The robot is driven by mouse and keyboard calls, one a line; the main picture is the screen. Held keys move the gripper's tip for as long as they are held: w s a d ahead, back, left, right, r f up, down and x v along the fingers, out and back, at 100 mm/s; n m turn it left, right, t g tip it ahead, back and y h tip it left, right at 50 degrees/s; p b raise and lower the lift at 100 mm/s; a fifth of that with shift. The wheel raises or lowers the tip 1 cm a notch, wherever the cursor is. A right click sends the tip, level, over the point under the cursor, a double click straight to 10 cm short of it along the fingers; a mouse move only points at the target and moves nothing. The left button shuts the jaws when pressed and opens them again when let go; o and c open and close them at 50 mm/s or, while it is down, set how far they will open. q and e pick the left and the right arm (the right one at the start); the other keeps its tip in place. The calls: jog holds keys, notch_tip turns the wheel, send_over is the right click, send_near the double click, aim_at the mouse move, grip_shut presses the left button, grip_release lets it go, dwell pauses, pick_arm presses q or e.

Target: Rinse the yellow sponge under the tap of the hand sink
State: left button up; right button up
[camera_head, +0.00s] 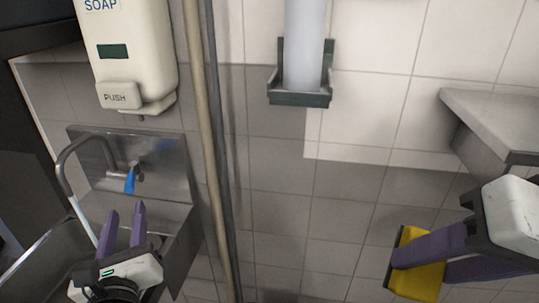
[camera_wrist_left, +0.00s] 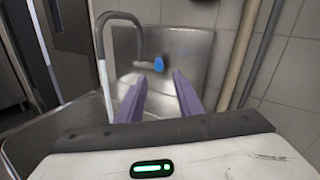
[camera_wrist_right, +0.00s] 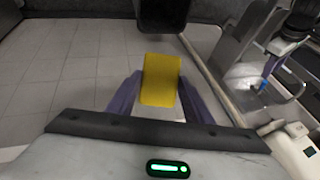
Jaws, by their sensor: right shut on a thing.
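The hand sink (camera_head: 178,245) is a steel basin with a tall back plate at the left of the head view. Its curved tap (camera_head: 68,153) has a blue lever (camera_head: 130,182); the lever also shows in the left wrist view (camera_wrist_left: 158,64). My left gripper (camera_head: 126,207) is open and empty, its purple fingers pointing toward the lever from the front. My right gripper (camera_head: 397,257) is shut on the yellow sponge (camera_head: 416,284), away to the right of the sink. The right wrist view shows the sponge (camera_wrist_right: 161,84) upright between the fingers.
A white soap dispenser (camera_head: 124,55) hangs above the sink. Vertical pipes (camera_head: 211,150) run down the wall just right of the sink, between my grippers. A wall holder (camera_head: 300,98) carries a pale cylinder. A grey shelf or counter (camera_head: 495,115) juts out above my right gripper.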

aim_at(130, 185)
pick_arm(q)
jog(key=x, duration=1.1)
jog(key=shift+a+p, duration=0.1)
jog(key=shift+p, duration=0.2)
grip_shut()
